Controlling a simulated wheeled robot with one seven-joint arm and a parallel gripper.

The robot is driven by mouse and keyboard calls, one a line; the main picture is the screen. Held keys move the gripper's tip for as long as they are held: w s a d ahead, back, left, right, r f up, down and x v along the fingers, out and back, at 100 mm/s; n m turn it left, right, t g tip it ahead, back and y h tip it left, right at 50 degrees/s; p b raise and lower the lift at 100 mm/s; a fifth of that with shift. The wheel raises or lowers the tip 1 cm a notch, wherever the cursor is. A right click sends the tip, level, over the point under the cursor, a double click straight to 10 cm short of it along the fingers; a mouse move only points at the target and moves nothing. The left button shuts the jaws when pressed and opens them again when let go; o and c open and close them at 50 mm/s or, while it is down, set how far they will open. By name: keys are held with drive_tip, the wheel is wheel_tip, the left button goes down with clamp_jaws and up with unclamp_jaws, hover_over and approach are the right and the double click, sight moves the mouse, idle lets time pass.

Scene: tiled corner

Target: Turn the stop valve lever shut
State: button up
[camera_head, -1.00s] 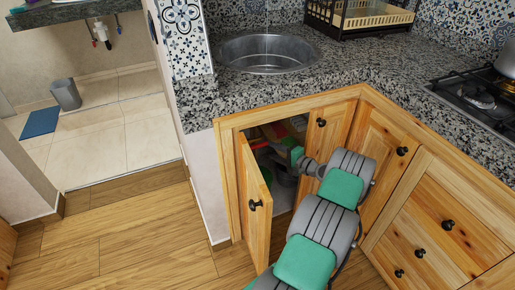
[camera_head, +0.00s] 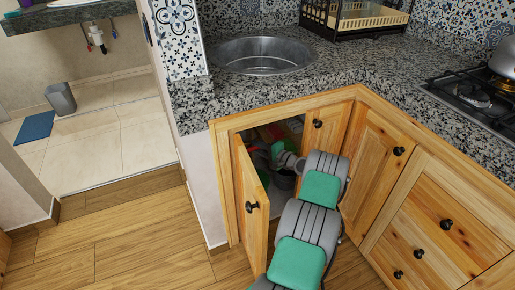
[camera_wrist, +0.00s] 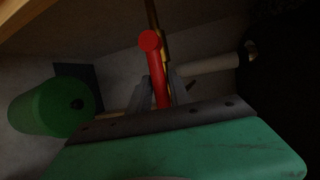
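The stop valve lever (camera_wrist: 151,42) is a red bar with a rounded end, in the middle of the wrist view. It stands in front of a thin yellowish upright pipe (camera_wrist: 153,16). My gripper (camera_wrist: 160,82) has one grey finger on each side of the lever's lower part. The fingers look a little wider apart than the lever, and firm contact cannot be made out in the dim light. The valve body is mostly hidden. In the head view my gripper is inside the corner cabinet, and its fingers cannot be made out.
A green cylinder (camera_wrist: 50,108) lies left of my gripper, and a pale pipe (camera_wrist: 210,64) runs to the right. The open cabinet door (camera_head: 251,205) stands left of my arm. The cabinet frame (camera_head: 285,105) and granite counter (camera_head: 300,88) are above.

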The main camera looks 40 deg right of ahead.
clamp_jaws()
drive_tip(key=shift+f, duration=0.1)
idle(0.9)
